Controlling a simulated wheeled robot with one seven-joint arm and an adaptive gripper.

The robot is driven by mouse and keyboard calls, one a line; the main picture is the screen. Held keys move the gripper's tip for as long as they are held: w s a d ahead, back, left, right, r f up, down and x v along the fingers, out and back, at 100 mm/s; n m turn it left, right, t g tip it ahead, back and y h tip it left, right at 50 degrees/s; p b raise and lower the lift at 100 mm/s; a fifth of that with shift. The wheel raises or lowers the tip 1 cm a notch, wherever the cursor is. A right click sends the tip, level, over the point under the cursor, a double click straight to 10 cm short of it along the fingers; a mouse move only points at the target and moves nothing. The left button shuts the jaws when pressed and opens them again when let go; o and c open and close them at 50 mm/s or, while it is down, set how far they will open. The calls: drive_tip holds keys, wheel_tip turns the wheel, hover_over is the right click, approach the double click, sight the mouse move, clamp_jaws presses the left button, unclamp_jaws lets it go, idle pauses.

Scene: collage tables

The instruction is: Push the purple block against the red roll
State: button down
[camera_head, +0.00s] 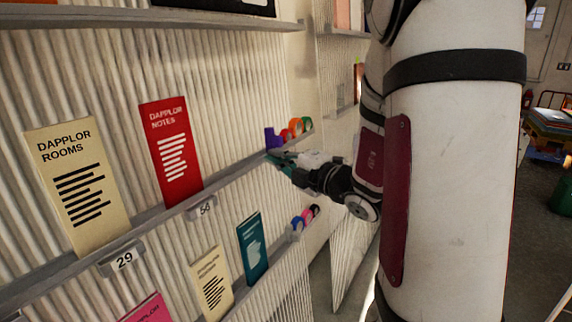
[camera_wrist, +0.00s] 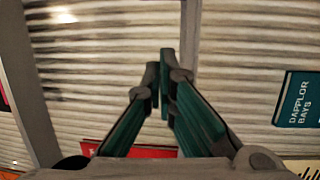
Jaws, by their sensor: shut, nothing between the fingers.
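The purple block (camera_head: 271,139) stands on the narrow wall ledge near its far end. The red roll (camera_head: 286,135) is just right of it on the same ledge, among small colourful rolls. I cannot tell whether the block and roll touch. My gripper (camera_head: 272,156) is shut and empty, with its teal fingers at the ledge, just below and in front of the purple block. Whether the fingertips touch the block is unclear. In the wrist view the closed fingers (camera_wrist: 163,80) point at ribbed wall panel; neither block nor red roll shows there.
A red booklet (camera_head: 170,150) and a cream booklet (camera_head: 73,185) stand left on the ledge. A teal booklet (camera_head: 253,248) and small pink and dark items (camera_head: 305,217) are on the lower ledge. An upper shelf (camera_head: 200,20) runs above.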

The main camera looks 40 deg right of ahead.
sight(282, 140)
drive_tip(key=w+d+p, duration=0.1)
drive_tip(key=w+d, duration=0.2)
drive_tip(key=w, duration=0.2)
drive_tip(key=shift+w+d, duration=0.2)
drive_tip(key=shift+d, duration=0.05)
drive_tip(key=d, duration=0.1)
drive_tip(key=w+d, duration=0.1)
drive_tip(key=d, duration=0.2)
drive_tip(key=shift+w+d+b, duration=0.1)
drive_tip(key=shift+w+b, duration=0.2)
drive_tip(key=shift+b, duration=0.05)
